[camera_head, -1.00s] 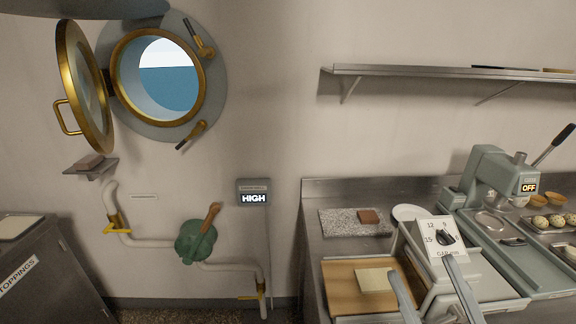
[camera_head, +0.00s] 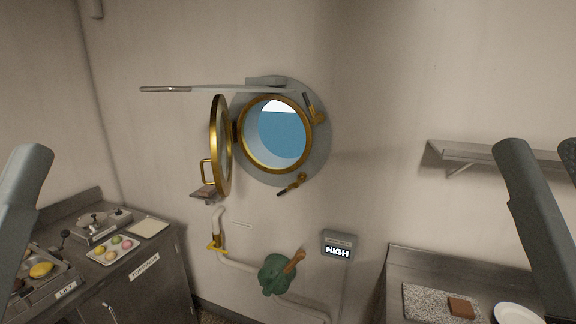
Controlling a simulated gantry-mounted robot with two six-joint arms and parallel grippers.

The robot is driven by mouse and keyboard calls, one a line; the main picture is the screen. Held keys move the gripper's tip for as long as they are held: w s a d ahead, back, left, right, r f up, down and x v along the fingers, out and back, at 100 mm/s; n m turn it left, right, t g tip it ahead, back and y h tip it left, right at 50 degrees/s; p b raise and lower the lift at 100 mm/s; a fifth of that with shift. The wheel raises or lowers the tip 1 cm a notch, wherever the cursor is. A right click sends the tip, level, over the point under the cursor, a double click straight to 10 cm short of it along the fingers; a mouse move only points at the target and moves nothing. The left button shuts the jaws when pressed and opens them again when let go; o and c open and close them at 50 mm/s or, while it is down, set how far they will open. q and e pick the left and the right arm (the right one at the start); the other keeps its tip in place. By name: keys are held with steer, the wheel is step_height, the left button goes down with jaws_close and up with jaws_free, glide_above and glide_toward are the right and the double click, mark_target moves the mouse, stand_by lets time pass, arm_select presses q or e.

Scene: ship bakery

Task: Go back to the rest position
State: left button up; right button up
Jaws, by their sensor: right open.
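My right gripper (camera_head: 545,152) shows at the right edge as two grey fingers pointing up, the outer one cut off by the frame. The fingers are apart with nothing seen between them, so it is open. It stands in front of the right counter and the wall shelf. One grey finger of my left gripper (camera_head: 30,160) stands at the left edge, in front of the left counter. The rest of it is out of frame, so its jaw opening is hidden.
The toppings counter (camera_head: 165,290) is at left, the wall shelf (camera_head: 470,152) and right counter (camera_head: 410,262) at right. The middle is clear.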

step_height(320, 180, up, 26)
steer(key=p, duration=2.2)
steer(key=shift+f, duration=0.2)
